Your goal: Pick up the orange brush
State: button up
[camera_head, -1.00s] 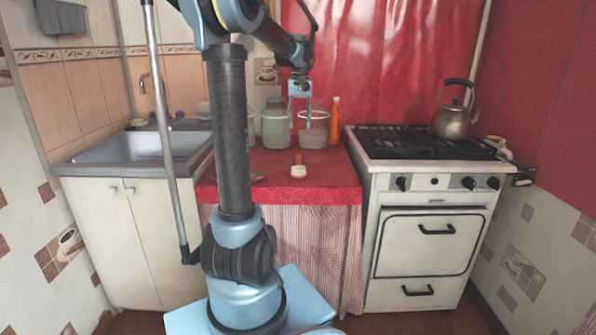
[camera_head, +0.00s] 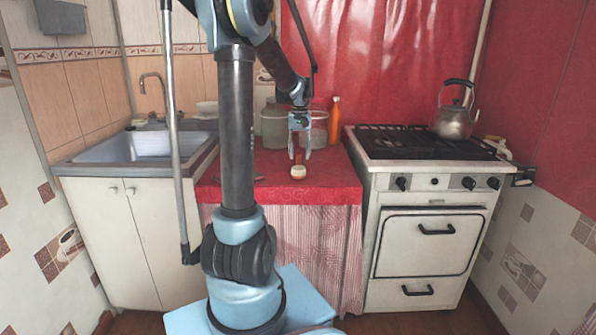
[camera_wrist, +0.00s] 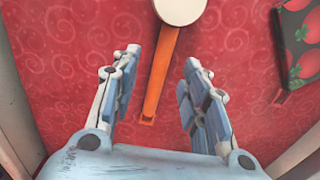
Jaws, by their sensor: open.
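The orange brush lies on the red oilcloth counter (camera_head: 325,185). In the wrist view, its orange handle (camera_wrist: 160,80) points down between my fingers, and its round pale head (camera_wrist: 180,8) is cut by the top edge. In the head view, the pale head of the brush (camera_head: 298,172) faces the front of the counter and the handle is partly hidden by my gripper. My gripper (camera_head: 300,153) is open and empty, pointing down above the brush. In the wrist view, my fingertips (camera_wrist: 160,62) are on either side of the handle, apart from it.
Glass jars (camera_head: 274,128) and an orange bottle (camera_head: 334,120) stand at the back of the counter. A dark item with a tomato print (camera_wrist: 302,40) lies right of the brush. A stove (camera_head: 420,143) is to the right, a sink (camera_head: 140,146) to the left.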

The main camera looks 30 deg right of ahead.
aim_at(298, 163)
jog(key=shift+w+f, duration=0.15)
jog(key=shift+f, duration=1.1)
jog(key=shift+w+f, duration=0.15)
jog(key=shift+f, duration=1.05)
grip_shut()
